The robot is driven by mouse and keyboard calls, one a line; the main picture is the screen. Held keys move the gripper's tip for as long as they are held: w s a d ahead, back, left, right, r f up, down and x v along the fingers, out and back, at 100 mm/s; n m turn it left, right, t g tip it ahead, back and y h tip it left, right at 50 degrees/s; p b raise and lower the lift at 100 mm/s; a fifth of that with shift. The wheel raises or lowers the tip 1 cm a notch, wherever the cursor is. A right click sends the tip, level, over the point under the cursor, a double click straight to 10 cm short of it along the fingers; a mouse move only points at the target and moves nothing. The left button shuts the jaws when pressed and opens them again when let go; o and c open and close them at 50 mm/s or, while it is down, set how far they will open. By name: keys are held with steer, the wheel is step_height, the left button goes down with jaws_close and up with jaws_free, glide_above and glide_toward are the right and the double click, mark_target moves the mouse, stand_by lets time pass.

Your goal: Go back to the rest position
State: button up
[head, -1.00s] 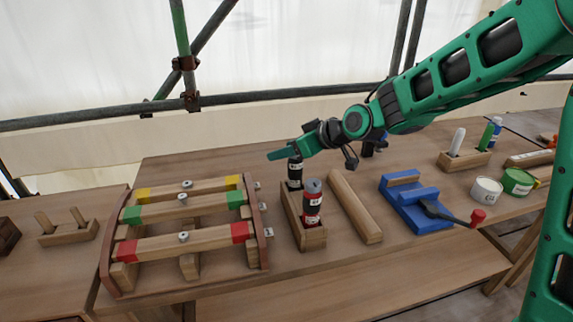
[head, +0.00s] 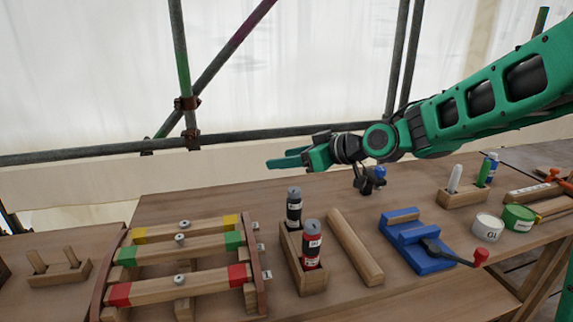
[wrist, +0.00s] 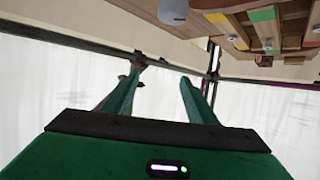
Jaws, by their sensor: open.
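My gripper (head: 287,161) is raised above the wooden workbench (head: 190,207) in the head view, pointing left. It is clear of everything below it. In the wrist view its two green fingers (wrist: 158,98) are apart with nothing between them. My green arm reaches in from the right edge. Below the gripper, a black-labelled bottle (head: 294,208) and a red-labelled bottle (head: 311,245) stand in a wooden holder (head: 289,250). A grey bottle cap (wrist: 173,12) shows at the top of the wrist view.
A wooden rack (head: 259,270) with yellow, green and red-marked bars is at left. A wooden bar (head: 355,247), a blue fixture (head: 412,238) with a red-knobbed handle, and tins (head: 488,227) are to the right. Scaffold poles (head: 402,60) and white sheeting stand behind the bench.

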steer(key=s+d+f+m+h, duration=0.2)
steer(key=s+d+f+h, duration=0.1)
steer(key=d, duration=0.6)
steer(key=s+d+f+m+g+h, duration=0.1)
steer(key=s+d+f+m+h, duration=0.15)
steer(key=d, duration=0.65)
steer(key=s+d+f+m+h, duration=0.2)
steer(key=s+d+m, duration=0.15)
steer(key=d, duration=0.55)
steer(key=s+d+f+m+g+h, duration=0.1)
steer(key=s+d+m+g, duration=0.1)
steer(key=s+d, duration=0.3)
steer(key=s+d+f+m+g+h, duration=0.1)
steer(key=s+d+m, duration=0.3)
steer(key=s, duration=1)
steer(key=s+d+f+m+g+h, duration=0.1)
steer(key=s+d+f+m+g, duration=0.2)
steer(key=s+d, duration=0.3)
steer(key=s, duration=0.4)
steer(key=shift+d+g, duration=0.15)
steer(key=shift+g, duration=0.25)
steer(key=shift+w+f+h, duration=0.2)
steer(key=shift+w+h, duration=0.05)
steer(key=shift+w, duration=0.4)
